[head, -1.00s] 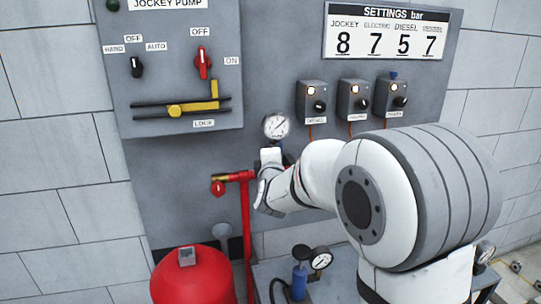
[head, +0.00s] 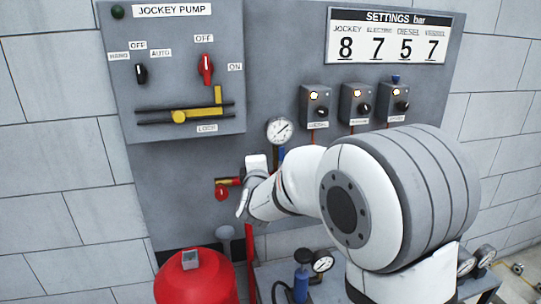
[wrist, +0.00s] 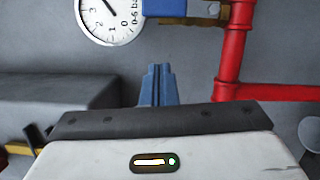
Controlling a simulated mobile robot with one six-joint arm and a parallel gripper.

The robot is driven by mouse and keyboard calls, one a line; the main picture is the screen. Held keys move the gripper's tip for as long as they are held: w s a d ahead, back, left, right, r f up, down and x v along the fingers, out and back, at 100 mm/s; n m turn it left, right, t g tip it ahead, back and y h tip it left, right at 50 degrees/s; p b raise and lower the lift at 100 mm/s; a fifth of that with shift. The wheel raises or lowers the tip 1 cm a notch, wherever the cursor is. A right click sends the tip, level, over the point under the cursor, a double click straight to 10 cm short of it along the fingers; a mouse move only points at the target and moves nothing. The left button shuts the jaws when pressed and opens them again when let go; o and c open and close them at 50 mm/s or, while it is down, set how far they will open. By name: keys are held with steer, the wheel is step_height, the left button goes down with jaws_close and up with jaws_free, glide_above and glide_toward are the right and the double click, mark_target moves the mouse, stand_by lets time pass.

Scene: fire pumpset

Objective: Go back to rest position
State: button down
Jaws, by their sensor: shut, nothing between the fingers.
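My gripper (wrist: 157,86) shows in the wrist view as two blue-grey fingers pressed together, with nothing between them. The fingers point towards the grey panel, below a round pressure gauge (wrist: 110,18) and left of a red pipe (wrist: 234,55). In the head view my white arm reaches in from the lower right. Its wrist end is in front of the panel, below the gauge (head: 279,130) and beside the red valve (head: 222,192). The fingertips are hard to make out there.
The jockey pump box (head: 175,75) with a red switch (head: 206,69) hangs at upper left. Three small control boxes, one of them here (head: 316,103), sit under the settings sign (head: 387,36). A red tank (head: 195,278) stands below. Left of it is bare wall.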

steer(key=s+b, duration=0.1)
steer(key=s, duration=0.8)
steer(key=s+d+f+m+g, duration=0.4)
steer(key=s+d+m+g, duration=0.1)
steer(key=s, duration=0.4)
steer(key=s+d+f+m+g, duration=0.4)
steer(key=s+m, duration=0.3)
steer(key=s, duration=0.2)
steer(key=s+d+f+m+g, duration=0.5)
steer(key=s+d+m+g, duration=0.1)
steer(key=s, duration=0.3)
steer(key=shift+d+m, duration=0.4)
steer(key=shift+d, duration=0.1)
